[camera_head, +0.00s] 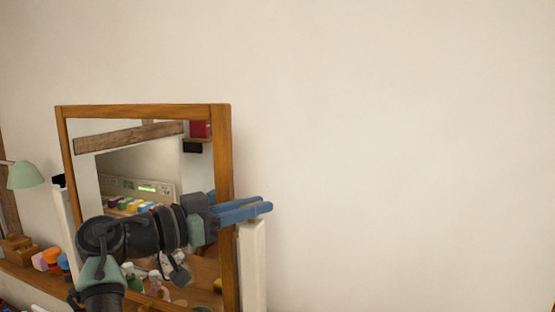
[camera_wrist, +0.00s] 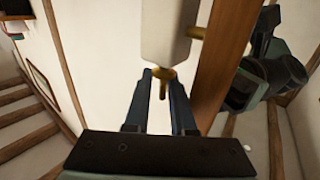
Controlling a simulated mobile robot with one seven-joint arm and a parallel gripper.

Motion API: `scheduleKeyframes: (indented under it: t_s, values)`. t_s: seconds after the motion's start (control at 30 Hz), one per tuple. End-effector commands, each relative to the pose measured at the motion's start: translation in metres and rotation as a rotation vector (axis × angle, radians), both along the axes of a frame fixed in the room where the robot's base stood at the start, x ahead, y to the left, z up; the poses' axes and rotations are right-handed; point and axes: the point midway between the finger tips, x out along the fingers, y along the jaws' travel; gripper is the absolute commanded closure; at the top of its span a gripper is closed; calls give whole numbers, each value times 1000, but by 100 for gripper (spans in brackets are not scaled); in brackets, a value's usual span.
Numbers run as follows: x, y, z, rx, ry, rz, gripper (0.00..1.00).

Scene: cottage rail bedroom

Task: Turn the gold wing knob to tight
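The gold wing knob (camera_wrist: 162,76) shows in the wrist view at the end of the white post (camera_wrist: 168,35), with a thin gold wing pointing toward the camera. My gripper (camera_wrist: 163,82) has its two blue fingers apart, one on each side of the knob. Whether either fingertip touches it I cannot tell. In the head view my gripper (camera_head: 268,207) is beside the top of the white post (camera_head: 252,262), right of the wood-framed mirror (camera_head: 223,150).
A second gold piece (camera_wrist: 196,32) joins the post to the wooden mirror frame (camera_wrist: 222,60). The mirror shows reflections of the room and my arm. A green lamp (camera_head: 25,175) and several small coloured objects (camera_head: 50,258) are at the left. Bare wall (camera_head: 400,150) fills the right.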

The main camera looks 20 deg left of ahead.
Motion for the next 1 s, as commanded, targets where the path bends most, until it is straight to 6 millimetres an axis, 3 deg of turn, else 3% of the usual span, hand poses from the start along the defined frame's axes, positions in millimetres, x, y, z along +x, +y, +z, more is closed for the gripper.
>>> scheduleKeyframes:
  t_s: [0.37, 1.0]
  values:
    - [0, 3, 6, 0, -7, 62, 61]
    - [-1, 2, 8, -1, -2, 432, 61]
